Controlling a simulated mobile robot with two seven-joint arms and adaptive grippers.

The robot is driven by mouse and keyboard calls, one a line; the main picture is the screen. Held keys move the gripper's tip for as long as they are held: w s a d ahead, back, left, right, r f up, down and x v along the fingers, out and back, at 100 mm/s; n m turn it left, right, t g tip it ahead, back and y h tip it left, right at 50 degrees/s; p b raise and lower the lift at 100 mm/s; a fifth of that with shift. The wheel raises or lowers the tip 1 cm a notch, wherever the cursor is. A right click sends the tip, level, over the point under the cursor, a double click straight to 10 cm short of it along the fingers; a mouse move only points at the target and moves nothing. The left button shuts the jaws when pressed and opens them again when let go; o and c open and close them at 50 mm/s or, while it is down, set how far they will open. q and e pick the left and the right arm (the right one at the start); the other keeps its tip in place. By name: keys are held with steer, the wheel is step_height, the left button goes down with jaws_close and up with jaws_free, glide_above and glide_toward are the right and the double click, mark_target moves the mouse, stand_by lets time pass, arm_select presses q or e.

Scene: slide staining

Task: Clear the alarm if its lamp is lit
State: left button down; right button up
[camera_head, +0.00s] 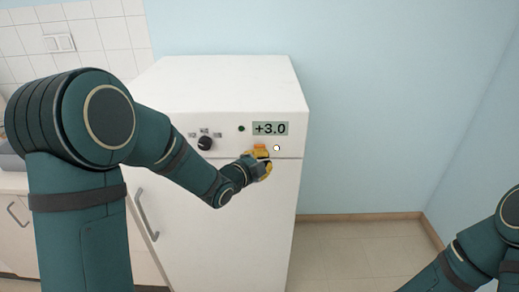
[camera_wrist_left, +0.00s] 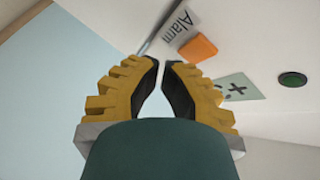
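The alarm lamp is an orange square (camera_wrist_left: 198,48) beside the "Alarm" label (camera_wrist_left: 180,25) in the left wrist view. It looks evenly bright orange, with no clear glow around it. In the head view an orange patch shows just above my left gripper (camera_head: 262,165). A small round white button (camera_head: 277,148) sits on the white cabinet's front panel, just right of the gripper. My left gripper is close to the panel, its fingertips (camera_wrist_left: 160,62) nearly together with nothing between them. Contact with the panel cannot be told. My right gripper is out of view.
The white cabinet (camera_head: 228,80) has a black knob (camera_head: 205,143), a dark green round lamp (camera_head: 241,128) and a display (camera_head: 270,128) reading +3.0. A counter stands at the left. Floor (camera_head: 350,245) is clear right of the cabinet.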

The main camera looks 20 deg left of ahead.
arm_select(q)
steer(key=shift+w+a+b, duration=0.15)
steer(key=shift+w+b, duration=0.25)
steer(key=shift+w+a, duration=0.1)
steer(key=shift+w, duration=0.2)
stand_by(1.1)
steer(key=shift+s+b, duration=0.1)
steer(key=shift+b, duration=0.25)
steer(key=shift+s, duration=0.15)
steer(key=shift+s+d+b, duration=0.25)
steer(key=shift+s+b, duration=0.2)
